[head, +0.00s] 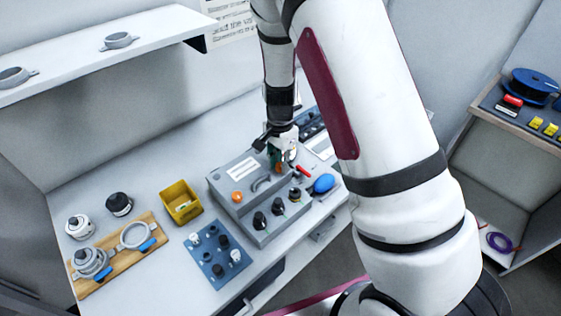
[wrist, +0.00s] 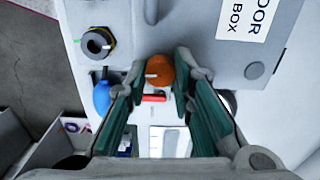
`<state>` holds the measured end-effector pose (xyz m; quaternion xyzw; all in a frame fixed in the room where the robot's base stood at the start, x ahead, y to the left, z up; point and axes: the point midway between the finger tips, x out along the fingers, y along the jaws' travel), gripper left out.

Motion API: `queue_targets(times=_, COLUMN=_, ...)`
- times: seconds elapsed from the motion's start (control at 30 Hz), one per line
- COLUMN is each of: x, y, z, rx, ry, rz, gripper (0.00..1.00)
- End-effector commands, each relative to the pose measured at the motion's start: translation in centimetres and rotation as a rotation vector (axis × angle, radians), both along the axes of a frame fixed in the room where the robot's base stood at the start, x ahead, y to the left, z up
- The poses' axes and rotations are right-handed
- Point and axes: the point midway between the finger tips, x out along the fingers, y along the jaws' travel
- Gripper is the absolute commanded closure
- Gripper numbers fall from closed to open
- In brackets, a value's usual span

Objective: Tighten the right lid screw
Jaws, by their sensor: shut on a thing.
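The grey box (head: 225,178) sits on the bench with its lid closed. An orange lid screw (head: 237,197) on its left side stands clear. The right orange lid screw (wrist: 160,71) is between my fingertips in the wrist view, and my gripper (wrist: 160,76) is shut on it. In the head view my gripper (head: 280,158) reaches down over the lid's right end and mostly hides that screw. A white label with black print shows on the lid in the wrist view. I cannot tell how deep the screw sits.
Several black glands (head: 260,220) line the box's front. A blue bulb (head: 323,183) and a red-handled item (head: 303,171) lie right of it. A yellow bin (head: 181,203), a blue mat (head: 203,268) with small parts, and a wooden board (head: 147,256) with clamps stand left.

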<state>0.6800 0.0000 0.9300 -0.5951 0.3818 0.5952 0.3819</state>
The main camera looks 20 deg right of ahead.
Motion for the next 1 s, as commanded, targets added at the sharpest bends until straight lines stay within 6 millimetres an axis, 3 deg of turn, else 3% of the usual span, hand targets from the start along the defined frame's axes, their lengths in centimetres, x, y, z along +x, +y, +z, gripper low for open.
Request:
queue_targets(times=0.63, x=0.1, y=0.07, z=0.04, rx=0.001, ry=-0.002, rz=-0.052, gripper=1.0)
queue_targets(times=0.67, x=0.11, y=0.08, z=0.04, rx=0.001, ry=-0.002, rz=-0.052, gripper=0.76)
queue_targets(times=0.73, x=0.1, y=0.07, z=0.04, rx=0.001, ry=-0.002, rz=-0.052, gripper=0.6)
queue_targets(times=1.0, x=0.04, y=0.03, z=0.02, rx=0.0, ry=-0.001, rz=-0.052, gripper=0.57)
